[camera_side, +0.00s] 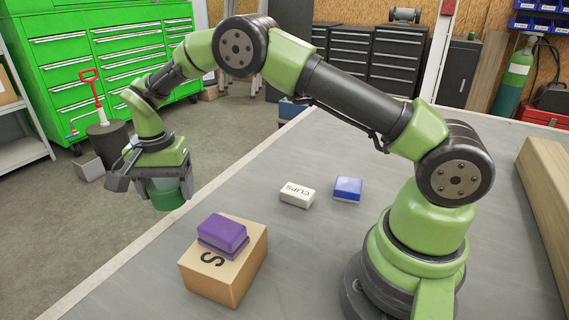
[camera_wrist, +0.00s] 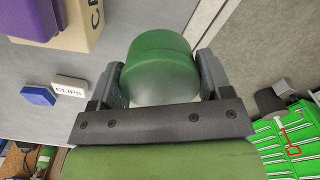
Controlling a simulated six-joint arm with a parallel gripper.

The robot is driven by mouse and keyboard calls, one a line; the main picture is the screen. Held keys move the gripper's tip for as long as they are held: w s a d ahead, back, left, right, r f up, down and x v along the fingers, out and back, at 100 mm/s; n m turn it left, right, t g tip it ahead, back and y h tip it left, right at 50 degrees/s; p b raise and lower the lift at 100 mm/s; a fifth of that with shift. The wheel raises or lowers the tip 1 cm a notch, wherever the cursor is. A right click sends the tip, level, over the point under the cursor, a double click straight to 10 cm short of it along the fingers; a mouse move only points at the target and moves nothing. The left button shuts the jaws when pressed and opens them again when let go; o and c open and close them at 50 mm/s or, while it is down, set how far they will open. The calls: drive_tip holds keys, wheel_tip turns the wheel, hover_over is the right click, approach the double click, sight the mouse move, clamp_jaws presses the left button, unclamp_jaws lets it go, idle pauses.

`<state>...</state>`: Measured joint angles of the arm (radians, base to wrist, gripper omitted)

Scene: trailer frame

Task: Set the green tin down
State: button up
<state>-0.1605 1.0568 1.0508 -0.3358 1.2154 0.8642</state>
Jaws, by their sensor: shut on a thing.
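The green tin (camera_side: 167,194) is a round tin with a green lid. It hangs below my gripper (camera_side: 151,184) at the left in the side view, apart from any surface. In the wrist view the green tin (camera_wrist: 160,62) sits between the two dark fingers of my gripper (camera_wrist: 159,78), which are shut on its sides. In the side view the upper part of the tin is partly hidden by the gripper. The tin appears near or past the left edge of the grey table (camera_side: 335,243).
A cardboard box (camera_side: 216,285) marked "S" stands on the table with a purple box (camera_side: 222,231) on it. A white "CLIPS" box (camera_side: 297,195) and a blue box (camera_side: 347,189) lie farther right. A long beam (camera_side: 546,190) borders the right side. Bare table lies between them.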

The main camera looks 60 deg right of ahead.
drive_tip(key=d+m, duration=0.3)
drive_tip(key=d, duration=0.8)
drive_tip(key=m, duration=0.8)
hover_over(318, 163)
wheel_tip(318, 163, down, 5)
drive_tip(key=shift+s+f, duration=0.15)
drive_tip(key=shift+f, duration=2.3)
drive_tip(key=shift+f, duration=0.1)
drive_tip(key=o, duration=1)
